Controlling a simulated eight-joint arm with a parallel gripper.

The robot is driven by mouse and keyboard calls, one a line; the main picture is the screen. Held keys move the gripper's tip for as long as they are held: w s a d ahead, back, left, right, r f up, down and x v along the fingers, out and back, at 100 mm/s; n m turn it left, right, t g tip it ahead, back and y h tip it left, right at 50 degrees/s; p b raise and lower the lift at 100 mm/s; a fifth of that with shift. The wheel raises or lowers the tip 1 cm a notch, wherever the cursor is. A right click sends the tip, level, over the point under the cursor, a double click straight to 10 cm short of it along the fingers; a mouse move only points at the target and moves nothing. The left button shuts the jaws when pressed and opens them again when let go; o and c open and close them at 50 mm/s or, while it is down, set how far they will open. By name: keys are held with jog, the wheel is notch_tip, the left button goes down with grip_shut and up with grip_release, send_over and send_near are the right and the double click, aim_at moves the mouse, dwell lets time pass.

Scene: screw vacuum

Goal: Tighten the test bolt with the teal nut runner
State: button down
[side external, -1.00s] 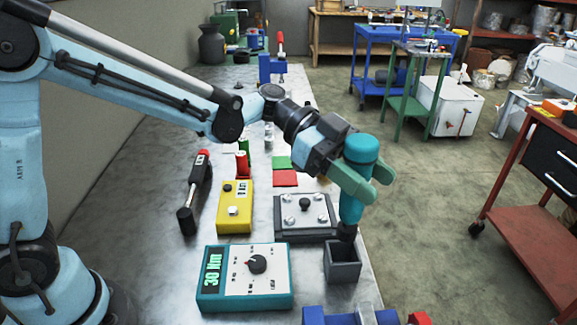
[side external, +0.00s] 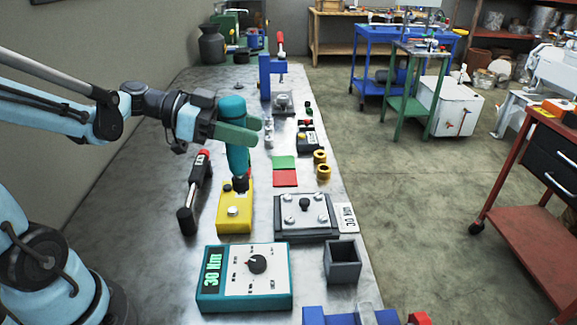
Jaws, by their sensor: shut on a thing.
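The teal nut runner (side external: 234,112) is held upright in my gripper (side external: 243,134), whose green fingers are shut around its body. Its dark tip points down over the far end of the yellow box (side external: 234,222). I cannot tell whether the tip touches the box. A silver bolt head (side external: 233,211) shows on the near part of the yellow box; the tool hides the box's label. I cannot read which bolt is the test bolt. A grey plate (side external: 291,232) to the right carries several bolts and a black knob (side external: 305,204).
A teal controller (side external: 216,301) reads 30 Nm in front. An empty grey square holder (side external: 342,263) stands to its right. A black-and-red tool (side external: 195,192) lies left of the yellow box. A white card (side external: 347,217), yellow rings (side external: 321,165) and a blue press (side external: 268,75) are also on the bench.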

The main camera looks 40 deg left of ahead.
jog(key=shift+s+a+f+n+t+y, duration=0.1)
jog(key=shift+s+a+n+t+y, duration=0.2)
jog(key=shift+a, duration=0.3)
jog(key=shift+s+a+f+n+t+y, duration=0.1)
jog(key=shift+s+a+n+t, duration=0.1)
jog(key=shift+s+a, duration=0.3)
jog(key=shift+w+a, duration=0.1)
jog(key=shift+w, duration=0.05)
